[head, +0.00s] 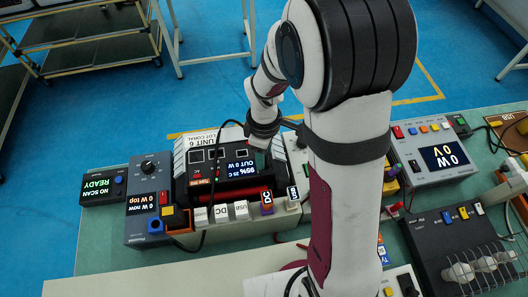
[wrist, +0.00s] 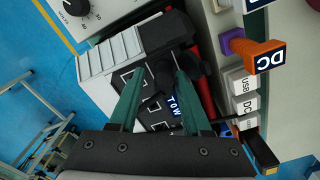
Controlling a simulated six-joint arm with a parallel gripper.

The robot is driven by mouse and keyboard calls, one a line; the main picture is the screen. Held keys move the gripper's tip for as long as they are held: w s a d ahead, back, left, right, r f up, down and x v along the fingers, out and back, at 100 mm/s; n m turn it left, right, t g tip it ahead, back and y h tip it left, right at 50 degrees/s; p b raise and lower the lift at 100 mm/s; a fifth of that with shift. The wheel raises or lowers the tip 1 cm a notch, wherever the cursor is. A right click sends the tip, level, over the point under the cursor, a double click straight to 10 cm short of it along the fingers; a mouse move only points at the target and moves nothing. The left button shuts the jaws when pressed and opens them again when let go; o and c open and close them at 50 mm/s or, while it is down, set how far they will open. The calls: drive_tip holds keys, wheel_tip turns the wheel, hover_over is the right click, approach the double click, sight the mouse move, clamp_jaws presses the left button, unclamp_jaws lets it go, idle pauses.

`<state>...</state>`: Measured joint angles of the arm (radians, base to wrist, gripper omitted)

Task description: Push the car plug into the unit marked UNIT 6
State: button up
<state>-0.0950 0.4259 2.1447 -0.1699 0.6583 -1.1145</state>
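The unit marked UNIT 6 (head: 205,141) is a black box with a ribbed pale side and a lit display (head: 241,167) reading 85% and OUT 0 W. Its top panel, with several white-framed squares, also shows in the wrist view (wrist: 127,76). My gripper (head: 262,143) is over the right part of this unit. In the wrist view its two green fingers (wrist: 164,72) are closed around a dark, rounded body, which looks like the car plug (wrist: 163,78). A black cable loops from near the gripper across the unit. The plug's tip and the socket under it are hidden.
Labelled white plugs (head: 222,213) and an orange DC plug (head: 267,201) stand along the unit's front. A black-and-yellow piece (head: 175,216) stands at its front left corner.

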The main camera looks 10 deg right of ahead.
drive_tip(key=shift+s, duration=0.1)
wheel_tip(320, 180, up, 16)
idle(0.4)
